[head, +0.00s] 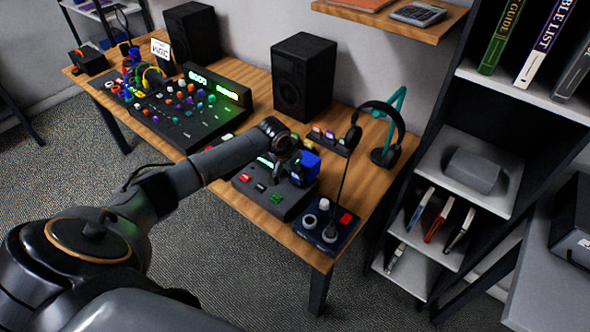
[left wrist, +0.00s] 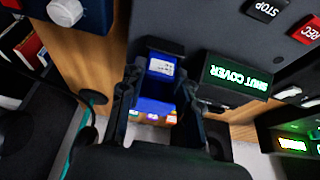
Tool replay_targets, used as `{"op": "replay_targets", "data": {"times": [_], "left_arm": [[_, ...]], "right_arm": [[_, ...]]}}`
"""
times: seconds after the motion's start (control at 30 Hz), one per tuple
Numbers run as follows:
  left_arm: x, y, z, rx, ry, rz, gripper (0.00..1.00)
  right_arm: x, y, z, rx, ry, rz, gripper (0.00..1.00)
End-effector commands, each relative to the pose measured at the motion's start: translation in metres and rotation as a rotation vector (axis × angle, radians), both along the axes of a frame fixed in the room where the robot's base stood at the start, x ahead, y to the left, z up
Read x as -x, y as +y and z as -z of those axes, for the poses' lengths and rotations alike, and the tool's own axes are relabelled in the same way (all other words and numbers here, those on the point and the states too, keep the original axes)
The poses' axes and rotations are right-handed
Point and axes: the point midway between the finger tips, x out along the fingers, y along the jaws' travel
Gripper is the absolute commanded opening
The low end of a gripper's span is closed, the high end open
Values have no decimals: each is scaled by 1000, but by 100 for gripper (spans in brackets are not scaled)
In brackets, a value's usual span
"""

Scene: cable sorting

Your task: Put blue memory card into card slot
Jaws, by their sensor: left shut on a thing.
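The blue memory card (left wrist: 157,106), with a white label at one end, is between the fingers of my left gripper (left wrist: 158,112) in the left wrist view. It also shows as a blue block (head: 308,162) in the head view, beside the left gripper (head: 288,152). The gripper is shut on it at the dark card device (head: 245,184). The card's labelled end is against a dark part of the device (left wrist: 165,47); I cannot tell how deep it sits in the slot. A lit display (left wrist: 237,76) appears to read "SHUT COVER". My right gripper is not in view.
A knob box (head: 327,222) stands to the right of the device. Headphones on a stand (head: 385,135) and a black speaker (head: 303,72) stand behind. A mixer (head: 188,105) is to the left. A shelf (head: 470,155) is close at right.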

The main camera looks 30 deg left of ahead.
Motion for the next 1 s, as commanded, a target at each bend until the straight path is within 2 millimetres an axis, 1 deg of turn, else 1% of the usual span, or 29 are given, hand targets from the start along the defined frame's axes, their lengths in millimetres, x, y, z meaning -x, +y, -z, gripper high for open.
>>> {"op": "replay_targets", "data": {"times": [0.17,0.2,0.3,0.5,0.53,0.63,1.0], "left_arm": [[0,0,0,0,0,0,16],[0,0,0,0,0,0,41],[0,0,0,0,0,0,59],[0,0,0,0,0,0,59],[0,0,0,0,0,0,61],[0,0,0,0,0,0,82],[0,0,-1,0,0,0,82]], "right_arm": [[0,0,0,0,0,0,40],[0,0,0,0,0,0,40],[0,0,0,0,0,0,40],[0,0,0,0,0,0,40],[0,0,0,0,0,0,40],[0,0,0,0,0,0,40],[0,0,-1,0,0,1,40]]}}
